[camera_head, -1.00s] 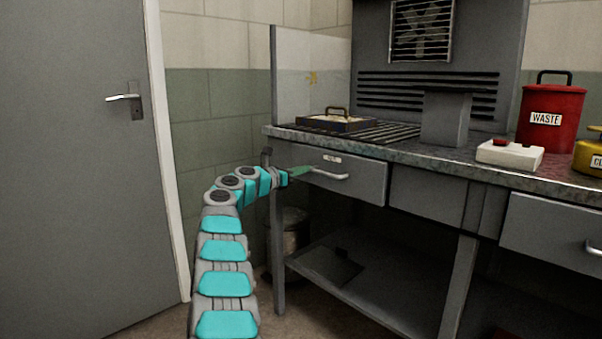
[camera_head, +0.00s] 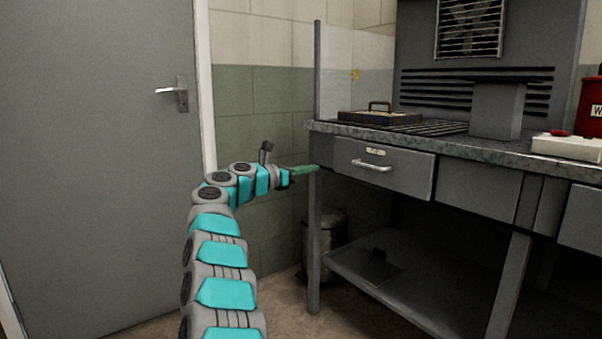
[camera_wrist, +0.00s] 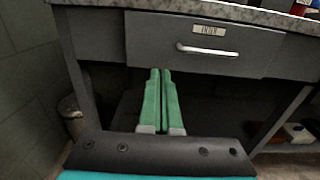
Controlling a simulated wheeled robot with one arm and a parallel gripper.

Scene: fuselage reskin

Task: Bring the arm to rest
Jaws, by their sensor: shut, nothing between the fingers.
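My gripper (camera_head: 306,169) is at the end of my teal and grey arm, which is bent and reaches to the right. Its green fingers are shut with nothing between them. In the head view the fingertips show beside the bench's left front leg. In the wrist view my gripper (camera_wrist: 160,75) points at the bench, just below the left part of a closed grey drawer (camera_wrist: 160,42). The drawer has a silver handle and a small label, and it also shows in the head view (camera_head: 400,172). I cannot tell whether the fingertips touch the bench.
The bench top (camera_head: 450,145) holds a dark tray (camera_head: 380,118) with a handle, a white box (camera_head: 566,147) and a red can (camera_head: 590,105). A bin (camera_head: 330,230) stands under the bench, beside a lower shelf (camera_head: 400,290). A grey door (camera_head: 90,150) is at left.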

